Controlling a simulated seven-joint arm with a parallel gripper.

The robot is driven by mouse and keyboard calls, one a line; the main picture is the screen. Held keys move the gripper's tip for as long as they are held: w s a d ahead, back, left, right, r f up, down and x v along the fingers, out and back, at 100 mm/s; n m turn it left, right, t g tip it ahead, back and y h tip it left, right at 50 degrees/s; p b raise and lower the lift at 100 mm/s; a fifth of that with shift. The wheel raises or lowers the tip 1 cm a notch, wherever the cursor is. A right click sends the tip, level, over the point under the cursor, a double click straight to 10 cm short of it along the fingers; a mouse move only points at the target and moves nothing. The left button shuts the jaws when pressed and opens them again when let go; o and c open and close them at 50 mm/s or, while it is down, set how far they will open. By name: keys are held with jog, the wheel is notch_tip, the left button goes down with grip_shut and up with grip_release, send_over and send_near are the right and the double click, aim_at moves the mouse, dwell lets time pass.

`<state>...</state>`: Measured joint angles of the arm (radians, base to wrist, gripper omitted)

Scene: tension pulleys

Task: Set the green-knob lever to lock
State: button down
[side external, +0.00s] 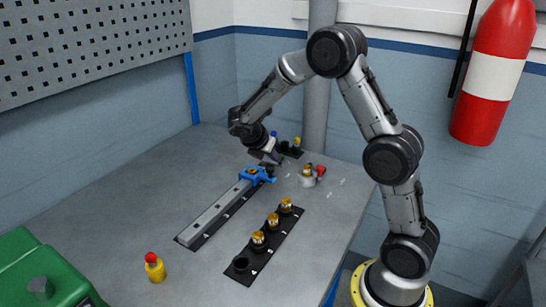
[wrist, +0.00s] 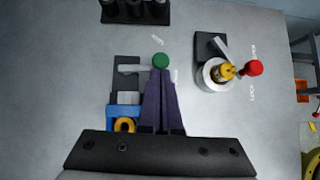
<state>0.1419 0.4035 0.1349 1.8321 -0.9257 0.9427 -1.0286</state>
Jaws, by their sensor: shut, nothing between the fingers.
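The green knob (wrist: 160,61) shows in the wrist view, right at the tips of my gripper (wrist: 160,74). A short grey lever arm (wrist: 131,69) lies to its left on a dark plate. The fingers are shut with nothing between them; whether they touch the knob I cannot tell. Small white labels (wrist: 158,40) lie above and to the right of the knob, too small to read surely. A blue carriage (wrist: 112,113) with a yellow ring sits left of the fingers. In the side view my gripper (side external: 271,158) is low beside the blue carriage (side external: 258,175); the green knob is not clearly visible there.
A red-knob lever (wrist: 253,68) stands right of the fingers beside a grey round mount. A long grey rail (side external: 213,214) runs toward the camera. A black strip (side external: 247,273) holds several gold-topped pulleys. A yellow red-topped object (side external: 154,268) and green box (side external: 42,268) stand nearer.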

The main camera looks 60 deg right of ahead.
jog(key=d+n+t, duration=0.1)
jog(key=n, duration=0.1)
jog(key=s+d+n+t, duration=0.1)
jog(key=n, duration=0.1)
jog(key=shift+d+t, duration=0.15)
jog(key=shift+t, duration=0.25)
jog(key=d+n+t, duration=0.1)
jog(key=n, duration=0.1)
jog(key=d+n+t+y, duration=0.1)
jog(key=shift+n, duration=0.4)
jog(key=shift+w+d, duration=0.1)
jog(key=shift+d, duration=0.15)
jog(key=shift+d+y, duration=0.1)
jog(key=shift+y, duration=0.2)
jog(key=shift+s+a, duration=0.25)
jog(key=shift+a, duration=0.1)
jog(key=shift+s+a+r+t, duration=0.15)
jog(key=shift+s+a, duration=0.3)
jog(key=shift+a, duration=0.05)
jog(key=shift+s+a+r+t, duration=0.15)
jog(key=shift+s+a, duration=0.25)
jog(key=shift+a, duration=0.1)
jog(key=v, duration=1)
jog(key=shift+s, duration=0.3)
